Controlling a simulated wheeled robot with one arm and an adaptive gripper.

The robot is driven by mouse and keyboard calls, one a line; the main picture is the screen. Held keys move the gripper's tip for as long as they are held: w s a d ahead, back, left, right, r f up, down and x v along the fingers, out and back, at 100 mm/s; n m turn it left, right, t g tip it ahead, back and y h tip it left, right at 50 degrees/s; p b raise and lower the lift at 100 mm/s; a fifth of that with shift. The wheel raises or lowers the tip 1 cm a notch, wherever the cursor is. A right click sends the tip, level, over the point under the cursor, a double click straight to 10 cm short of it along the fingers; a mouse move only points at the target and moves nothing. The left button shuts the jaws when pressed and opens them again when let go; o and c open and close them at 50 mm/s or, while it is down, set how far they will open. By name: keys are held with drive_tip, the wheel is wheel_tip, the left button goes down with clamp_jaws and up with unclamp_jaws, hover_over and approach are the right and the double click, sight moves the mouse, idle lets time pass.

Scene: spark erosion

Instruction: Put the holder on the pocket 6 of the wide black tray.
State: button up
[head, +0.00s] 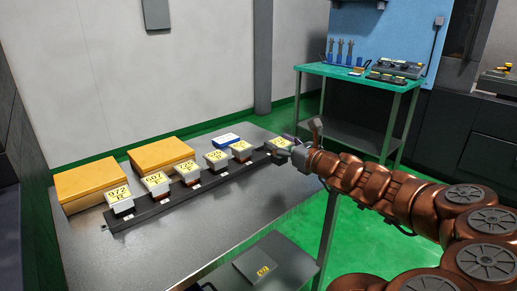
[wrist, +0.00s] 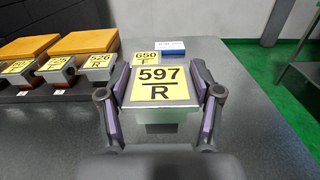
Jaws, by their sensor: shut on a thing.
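Several other labelled holders stand in a row along the tray, including 972 R (head: 119,198) at the near left end and 607 (head: 156,183).
Two orange boxes (head: 92,186) (head: 160,154) and a blue-and-white box (head: 226,139) lie behind the tray on the grey table (head: 210,220). The table is clear in front of the tray. A green-topped table (head: 335,71) with tools stands at the back right.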

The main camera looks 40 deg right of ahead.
drive_tip(key=w+d, duration=0.2)
drive_tip(key=w, duration=0.2)
drive_tip(key=w+d+f+b, duration=0.1)
drive_tip(key=w+d, duration=0.1)
drive_tip(key=w, duration=0.3)
drive_tip(key=w+d+f, duration=0.1)
drive_tip(key=w+d, duration=0.2)
drive_tip(key=w, duration=0.2)
wheel_tip(320, 180, down, 3)
drive_tip(key=shift+s+d+f+b, duration=0.1)
drive_tip(key=shift+b, duration=0.65)
drive_tip(key=o, duration=1.4)
drive_tip(key=s+p, duration=0.2)
drive_tip(key=s, duration=1)
